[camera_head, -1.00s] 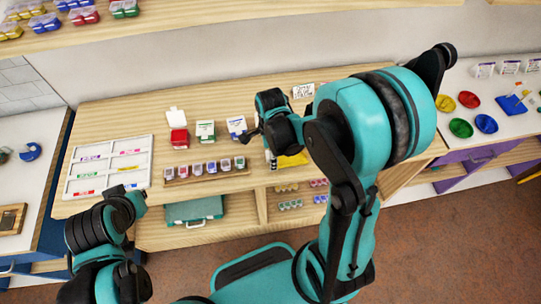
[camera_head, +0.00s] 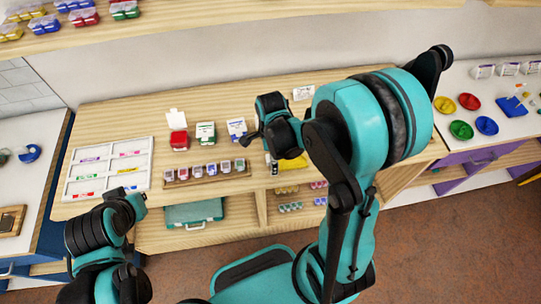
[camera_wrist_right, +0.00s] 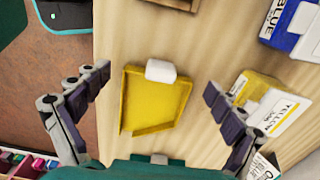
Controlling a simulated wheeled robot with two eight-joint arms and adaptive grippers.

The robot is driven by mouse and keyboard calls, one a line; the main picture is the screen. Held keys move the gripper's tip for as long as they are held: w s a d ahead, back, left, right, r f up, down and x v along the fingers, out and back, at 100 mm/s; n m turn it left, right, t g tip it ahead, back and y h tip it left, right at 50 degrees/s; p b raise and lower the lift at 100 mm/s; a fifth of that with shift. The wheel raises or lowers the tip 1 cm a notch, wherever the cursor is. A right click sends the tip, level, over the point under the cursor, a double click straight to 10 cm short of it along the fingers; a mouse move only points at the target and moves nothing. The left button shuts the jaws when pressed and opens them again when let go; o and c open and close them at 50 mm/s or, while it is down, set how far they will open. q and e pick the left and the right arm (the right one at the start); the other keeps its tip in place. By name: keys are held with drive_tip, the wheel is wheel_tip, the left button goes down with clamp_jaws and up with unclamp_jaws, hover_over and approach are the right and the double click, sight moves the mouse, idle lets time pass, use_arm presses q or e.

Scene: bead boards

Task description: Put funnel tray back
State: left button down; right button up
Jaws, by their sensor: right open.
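The funnel tray (camera_wrist_right: 152,105) is a shallow yellow tray with a white block on one edge. It lies flat on the wooden table, and part of it shows in the head view (camera_head: 292,163) beside my right arm. My right gripper (camera_wrist_right: 156,82) is open above it, with one finger on each side of the tray and clear gaps between; it holds nothing. In the head view the right arm hides much of this spot. My left gripper (camera_head: 134,199) is low at the left, near the table's front edge; its fingers are too small to read.
A yellow-labelled box (camera_wrist_right: 270,105) stands close to the right finger, with a blue box (camera_wrist_right: 297,25) beyond. A wooden rack of small jars (camera_head: 206,171) and a white sectioned tray (camera_head: 109,167) lie further left. A green case (camera_head: 194,212) sits on the shelf below.

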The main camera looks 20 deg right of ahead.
drive_tip(key=s+a+r+n+t+p, duration=0.1)
drive_tip(key=s+r+n+t, duration=0.2)
drive_tip(key=r+n, duration=0.7)
drive_tip(key=s+a+r+n+t+p, duration=0.1)
drive_tip(key=s+r+n+t+p, duration=0.1)
drive_tip(key=r+n, duration=0.8)
drive_tip(key=shift+s+n+t+p, duration=0.3)
drive_tip(key=shift+s+t, duration=0.4)
drive_tip(key=shift+t, duration=0.4)
drive_tip(key=shift+f, duration=0.1)
wheel_tip(320, 180, down, 7)
drive_tip(key=b, duration=0.7)
drive_tip(key=shift+f, duration=0.15)
